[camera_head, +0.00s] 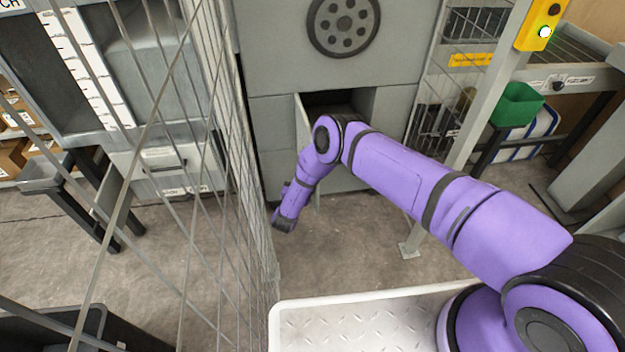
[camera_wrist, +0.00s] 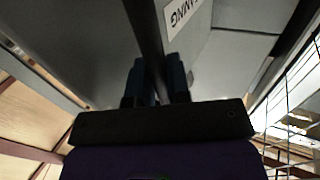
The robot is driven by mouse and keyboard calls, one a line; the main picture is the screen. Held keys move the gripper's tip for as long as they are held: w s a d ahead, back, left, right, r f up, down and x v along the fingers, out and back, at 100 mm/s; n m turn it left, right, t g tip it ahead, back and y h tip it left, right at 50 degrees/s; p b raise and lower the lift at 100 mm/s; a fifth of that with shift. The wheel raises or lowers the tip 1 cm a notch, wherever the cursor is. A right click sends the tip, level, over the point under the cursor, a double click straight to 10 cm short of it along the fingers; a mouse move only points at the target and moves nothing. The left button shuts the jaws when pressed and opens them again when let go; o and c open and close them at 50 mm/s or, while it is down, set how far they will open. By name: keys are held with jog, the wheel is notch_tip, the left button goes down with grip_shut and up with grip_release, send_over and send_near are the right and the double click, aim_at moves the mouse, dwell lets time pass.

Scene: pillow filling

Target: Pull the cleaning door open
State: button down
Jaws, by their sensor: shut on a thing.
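The cleaning door (camera_head: 302,124) is a grey panel low on the grey machine. It stands swung out on the left side of a dark opening (camera_head: 335,99). In the wrist view a grey panel carries a white label (camera_wrist: 181,11) ending in "NING", seen upside down. My gripper (camera_wrist: 157,78) has its two dark fingers shut on a dark upright bar, the door handle (camera_wrist: 148,38), which passes between them. In the head view my purple arm reaches down in front of the door. It covers part of the door, and the fingers cannot be made out there.
A wire mesh fence (camera_head: 235,150) runs close on the left of the door. A grey post (camera_head: 465,125) with a yellow button box (camera_head: 540,25) stands on the right. A green bin (camera_head: 516,104) sits beyond it. Bare floor (camera_head: 350,240) lies before the machine.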

jog(key=shift+a+h, duration=0.3)
jog(key=shift+a, duration=0.25)
jog(key=c, duration=1.1)
grip_release()
jog(key=s+d+r, duration=0.2)
jog(key=s, duration=0.5)
jog(key=s+d+r, duration=0.2)
jog(key=s+r, duration=0.1)
jog(key=s, duration=0.5)
jog(key=shift+s, duration=0.25)
